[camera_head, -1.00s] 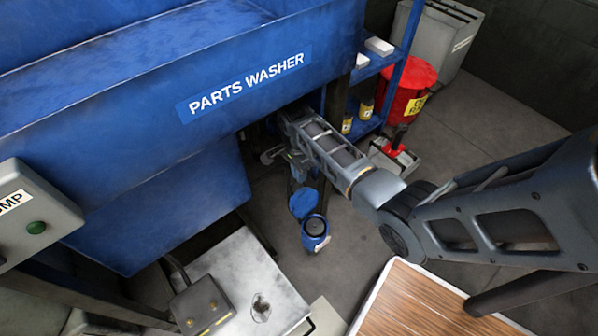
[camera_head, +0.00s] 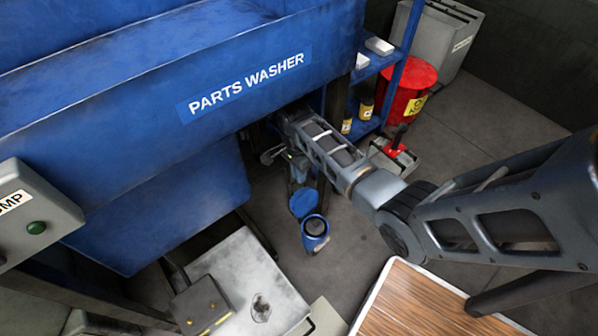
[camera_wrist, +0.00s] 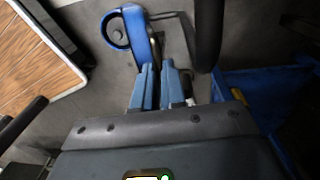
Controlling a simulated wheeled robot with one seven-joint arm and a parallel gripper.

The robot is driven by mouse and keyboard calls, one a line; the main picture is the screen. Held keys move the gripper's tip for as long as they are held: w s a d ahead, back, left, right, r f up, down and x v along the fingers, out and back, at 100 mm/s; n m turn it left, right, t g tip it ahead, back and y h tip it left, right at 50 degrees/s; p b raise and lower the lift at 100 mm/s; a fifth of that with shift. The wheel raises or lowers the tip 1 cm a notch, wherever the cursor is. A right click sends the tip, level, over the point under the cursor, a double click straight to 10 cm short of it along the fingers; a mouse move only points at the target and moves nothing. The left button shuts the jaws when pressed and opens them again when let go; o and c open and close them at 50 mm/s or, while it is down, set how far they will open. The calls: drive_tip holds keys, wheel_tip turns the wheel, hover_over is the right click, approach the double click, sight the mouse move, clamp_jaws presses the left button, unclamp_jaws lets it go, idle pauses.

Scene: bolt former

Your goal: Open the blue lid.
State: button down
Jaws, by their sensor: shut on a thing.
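A small blue can (camera_head: 315,236) stands on the floor below the parts washer, with its round mouth uncovered and its dark inside showing. Its blue lid (camera_head: 303,203) is raised off the mouth at the can's far side. In the wrist view the can's rim (camera_wrist: 106,35) is at the top left and the lid (camera_wrist: 140,32) stands steeply beside it, seen nearly edge-on. My gripper (camera_wrist: 160,70) is shut on the lid's edge. In the head view my gripper (camera_head: 297,165) is just beyond the lid, partly hidden by my forearm.
The blue parts washer (camera_head: 180,130) overhangs on the left, with its leg near my gripper. A blue shelf (camera_head: 375,62), a red bin (camera_head: 408,92) and a red-handled tool (camera_head: 395,152) stand at the right. A wood-topped table (camera_head: 425,305) is in front.

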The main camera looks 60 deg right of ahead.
drive_tip(key=shift+s+a+r+p, duration=0.2)
drive_tip(key=shift+s+r+p, duration=0.1)
drive_tip(key=shift+p, duration=0.45)
drive_tip(key=shift+s+a+f+t+h+p, duration=0.2)
drive_tip(key=shift+s+t+p, duration=0.3)
drive_tip(key=shift+s+p, duration=0.45)
drive_tip(key=shift+s+a+r+t+h+p, duration=0.15)
drive_tip(key=shift+s+a+t+p, duration=0.25)
drive_tip(key=shift+s+p, duration=0.5)
drive_tip(key=shift+s+a+f+t+h+p, duration=0.15)
drive_tip(key=shift+s+t+p, duration=0.45)
drive_tip(key=shift+s+p, duration=0.35)
drive_tip(key=shift+r, duration=0.1)
drive_tip(key=c, duration=1.2)
unclamp_jaws()
drive_tip(key=shift+w, duration=0.1)
drive_tip(key=shift+r, duration=0.1)
